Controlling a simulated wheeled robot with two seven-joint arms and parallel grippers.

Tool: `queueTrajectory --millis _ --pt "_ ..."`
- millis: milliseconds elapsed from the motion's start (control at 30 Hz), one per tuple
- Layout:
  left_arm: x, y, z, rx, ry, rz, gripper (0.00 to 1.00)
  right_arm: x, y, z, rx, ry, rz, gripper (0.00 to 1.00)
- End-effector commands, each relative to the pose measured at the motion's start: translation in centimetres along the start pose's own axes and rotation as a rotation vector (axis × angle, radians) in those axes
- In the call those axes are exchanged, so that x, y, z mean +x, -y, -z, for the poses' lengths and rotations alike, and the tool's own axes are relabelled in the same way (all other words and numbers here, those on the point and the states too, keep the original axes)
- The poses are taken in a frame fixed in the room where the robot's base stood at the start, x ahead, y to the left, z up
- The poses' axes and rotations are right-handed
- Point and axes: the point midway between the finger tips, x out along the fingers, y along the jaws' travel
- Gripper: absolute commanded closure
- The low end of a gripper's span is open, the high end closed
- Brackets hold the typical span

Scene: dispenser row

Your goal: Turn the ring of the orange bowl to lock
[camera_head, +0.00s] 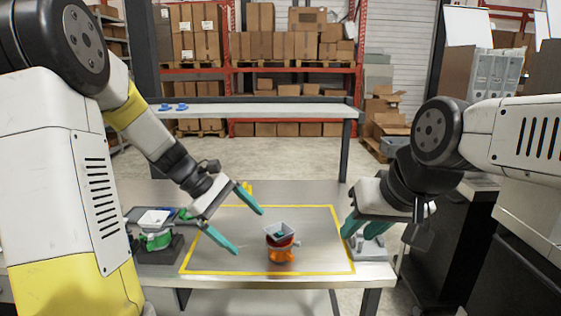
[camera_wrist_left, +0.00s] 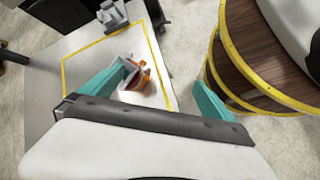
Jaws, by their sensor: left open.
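The orange bowl (camera_head: 282,255) stands upright inside the yellow outline on the table. A dark red band, perhaps its ring (camera_head: 281,241), shows near its top, under a grey square hopper (camera_head: 282,229). My left gripper (camera_head: 250,231) is open, its teal fingers spread to the left of the bowl, and nothing is between them. In the left wrist view the bowl (camera_wrist_left: 146,82) shows just past one finger, which partly covers it. My right gripper (camera_head: 361,226) is by the table's right side, over a grey fixture; its finger gap is unclear.
The grey fixture (camera_head: 372,248) stands at the table's right edge. A dark device with green parts (camera_head: 156,240) stands at the left edge. The yellow-outlined area (camera_head: 225,271) is otherwise clear. A shelf with small blue items (camera_head: 172,107) stands behind the table.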

Motion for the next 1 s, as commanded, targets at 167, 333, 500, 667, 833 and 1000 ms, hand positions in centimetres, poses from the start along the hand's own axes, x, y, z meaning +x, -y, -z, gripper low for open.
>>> queueTrajectory --millis 167,333,500,667,833,1000 --pt "3.0 -1.6 4.2 -0.257 0.145 -0.044 0.0 0.0 0.0 0.0 0.0 0.0 0.0 0.69" --pt "5.3 -2.6 7.5 -0.451 0.256 -0.083 0.0 0.0 0.0 0.0 0.0 0.0 0.0 0.69" --pt "6.6 -3.0 9.6 -0.563 0.321 -0.107 0.0 0.0 0.0 0.0 0.0 0.0 0.0 0.69" --pt "7.3 -3.2 10.1 -0.597 0.341 -0.115 0.0 0.0 0.0 0.0 0.0 0.0 0.0 0.69" --pt "8.7 -3.4 9.7 -0.598 0.342 -0.114 0.0 0.0 0.0 0.0 0.0 0.0 0.0 0.69" --pt "11.1 -3.9 8.9 -0.597 0.343 -0.113 0.0 0.0 0.0 0.0 0.0 0.0 0.0 0.69"
